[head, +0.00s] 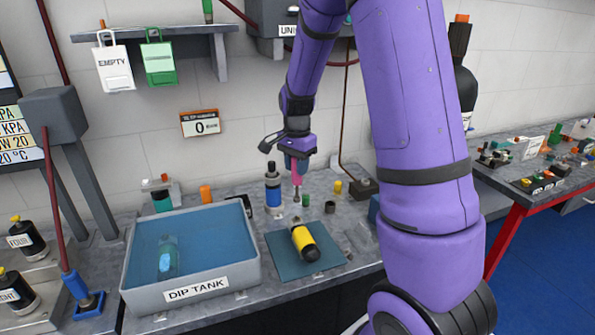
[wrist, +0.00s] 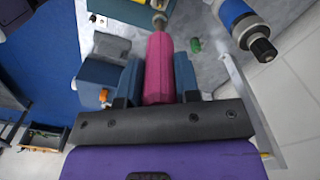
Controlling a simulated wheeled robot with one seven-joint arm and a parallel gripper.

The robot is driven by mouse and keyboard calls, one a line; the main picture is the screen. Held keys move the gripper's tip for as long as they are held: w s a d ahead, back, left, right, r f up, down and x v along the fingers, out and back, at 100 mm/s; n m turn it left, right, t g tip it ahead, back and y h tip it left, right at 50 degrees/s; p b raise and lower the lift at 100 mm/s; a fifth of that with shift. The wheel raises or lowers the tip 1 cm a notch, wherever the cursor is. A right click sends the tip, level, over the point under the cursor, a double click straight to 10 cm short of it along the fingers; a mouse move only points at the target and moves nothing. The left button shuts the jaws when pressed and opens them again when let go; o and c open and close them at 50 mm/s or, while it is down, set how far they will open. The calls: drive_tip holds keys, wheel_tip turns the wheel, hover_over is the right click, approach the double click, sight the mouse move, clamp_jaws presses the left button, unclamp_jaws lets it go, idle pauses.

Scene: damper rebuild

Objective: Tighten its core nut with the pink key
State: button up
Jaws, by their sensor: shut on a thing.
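My gripper (head: 298,157) is shut on the pink key (wrist: 159,65), which sits between its two blue fingers in the wrist view. The key also shows in the head view (head: 299,172), pointing down with its metal tip above the bench. A yellow and black damper (head: 305,243) lies on its side on a teal mat (head: 280,266), below and in front of the key. A blue damper with a black top (head: 273,190) stands upright just left of the key; it also shows in the wrist view (wrist: 238,17). I cannot make out a core nut.
A grey dip tank (head: 190,290) with blue liquid and a bottle-like thing in it stands left of the mat. Small green (head: 306,200) and yellow (head: 338,187) parts stand near the key. A shelf with hanging tags (head: 114,65) is above. A red-legged table (head: 505,240) stands right.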

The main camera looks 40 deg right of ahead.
sight(297, 185)
idle(0.3)
drive_tip(key=shift+f, duration=3.35)
drive_tip(key=shift+m, duration=1.7)
drive_tip(key=shift+m, duration=1.2)
